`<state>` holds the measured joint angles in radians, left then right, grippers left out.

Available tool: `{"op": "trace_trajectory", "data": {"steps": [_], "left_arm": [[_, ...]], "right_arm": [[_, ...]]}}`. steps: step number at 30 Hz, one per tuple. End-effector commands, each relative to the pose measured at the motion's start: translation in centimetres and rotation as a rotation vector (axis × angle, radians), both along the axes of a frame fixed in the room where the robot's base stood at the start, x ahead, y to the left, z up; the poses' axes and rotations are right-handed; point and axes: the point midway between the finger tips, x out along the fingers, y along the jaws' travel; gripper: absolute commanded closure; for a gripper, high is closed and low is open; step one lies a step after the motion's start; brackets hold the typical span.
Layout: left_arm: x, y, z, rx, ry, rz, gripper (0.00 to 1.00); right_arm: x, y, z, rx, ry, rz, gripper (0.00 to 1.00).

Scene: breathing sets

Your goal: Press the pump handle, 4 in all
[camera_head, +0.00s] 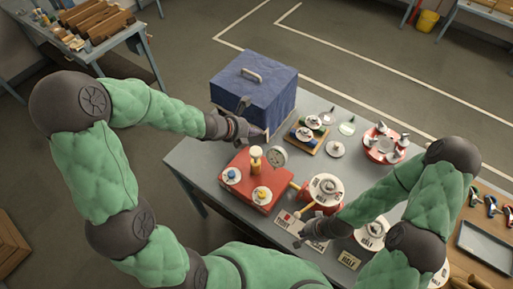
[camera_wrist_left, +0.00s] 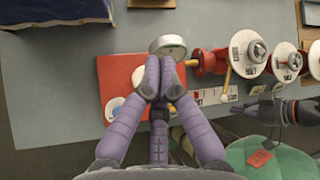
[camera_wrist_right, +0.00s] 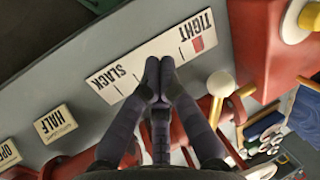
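The pump handle (camera_head: 256,153), a pale upright knob, stands on the red box (camera_head: 270,205). A round gauge (camera_head: 278,157) is just right of it; it also shows in the left wrist view (camera_wrist_left: 168,46). My left gripper (camera_head: 265,133) is above and behind the handle. Its fingertips (camera_wrist_left: 160,62) are together, with nothing visible between them; they hide most of the handle in the left wrist view. My right gripper (camera_head: 299,243) is low near the table's front edge. Its fingertips (camera_wrist_right: 158,67) are together over the SLACK–TIGHT strip (camera_wrist_right: 150,60).
A blue covered box (camera_head: 253,95) stands behind the left gripper. A red valve with a white dial (camera_head: 325,188) and a yellow lever (camera_head: 307,209) are right of the red box. Labelled cards, including HALF (camera_head: 349,261), lie along the front edge.

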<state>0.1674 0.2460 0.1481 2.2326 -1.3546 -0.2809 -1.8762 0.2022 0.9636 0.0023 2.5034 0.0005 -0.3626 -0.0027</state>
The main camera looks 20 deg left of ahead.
Motion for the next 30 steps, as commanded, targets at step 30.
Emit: {"op": "trace_trajectory", "data": {"steps": [30], "left_arm": [[0.0,0.0,-7.4,0.001,0.0,0.0,1.0]], "right_arm": [[0.0,0.0,-5.5,0.0,0.0,0.0,1.0]]}}
